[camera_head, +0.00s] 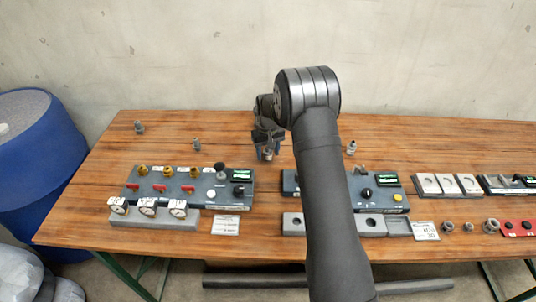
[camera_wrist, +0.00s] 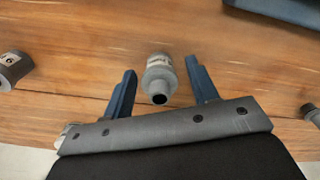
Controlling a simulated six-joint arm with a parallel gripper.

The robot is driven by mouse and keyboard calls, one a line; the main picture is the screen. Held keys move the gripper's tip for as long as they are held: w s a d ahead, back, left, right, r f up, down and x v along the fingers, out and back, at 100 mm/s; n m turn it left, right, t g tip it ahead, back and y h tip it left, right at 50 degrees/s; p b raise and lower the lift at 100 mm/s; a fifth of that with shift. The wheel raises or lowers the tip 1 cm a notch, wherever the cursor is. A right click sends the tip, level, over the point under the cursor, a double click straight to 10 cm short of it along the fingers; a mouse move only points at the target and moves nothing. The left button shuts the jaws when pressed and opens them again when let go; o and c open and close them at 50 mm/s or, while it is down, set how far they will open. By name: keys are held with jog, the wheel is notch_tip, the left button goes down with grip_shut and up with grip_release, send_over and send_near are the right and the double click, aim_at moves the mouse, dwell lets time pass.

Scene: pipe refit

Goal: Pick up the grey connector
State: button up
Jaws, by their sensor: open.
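A grey connector (camera_wrist: 158,75) with a small printed label and a dark round opening lies between my fingers in the wrist view. My gripper (camera_wrist: 161,66) is open, with one blue finger on each side of it and visible gaps. In the head view my gripper (camera_head: 267,143) is over the wooden table behind the panels, and the connector (camera_head: 268,155) shows just under it, partly hidden. Similar grey connectors stand at the back left (camera_head: 139,128), behind the left panel (camera_head: 196,145) and right of my arm (camera_head: 351,148).
Another panel (camera_head: 390,195) is partly hidden by my arm. Grey blocks (camera_head: 428,185) and loose fittings (camera_head: 468,226) are at the right. The table's (camera_head: 230,128) back strip is mostly clear.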

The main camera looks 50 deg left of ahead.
jog(key=c, duration=1)
jog(key=shift+o, duration=0.2)
jog(key=shift+r, duration=0.1)
jog(key=shift+r, duration=0.25)
jog(key=r, duration=0.4)
jog(key=shift+w+d, duration=0.15)
jog(key=shift+d, duration=0.05)
jog(key=w+d+r, duration=0.1)
jog(key=d+r, duration=0.1)
jog(key=d, duration=0.1)
jog(key=w+d+r, duration=0.2)
jog(key=d, duration=0.1)
jog(key=w+d+r, duration=0.1)
jog(key=d+r, duration=0.1)
jog(key=d, duration=0.2)
jog(key=shift+w+d+r, duration=0.1)
jog(key=shift+w+r, duration=0.05)
jog(key=shift+w, duration=0.25)
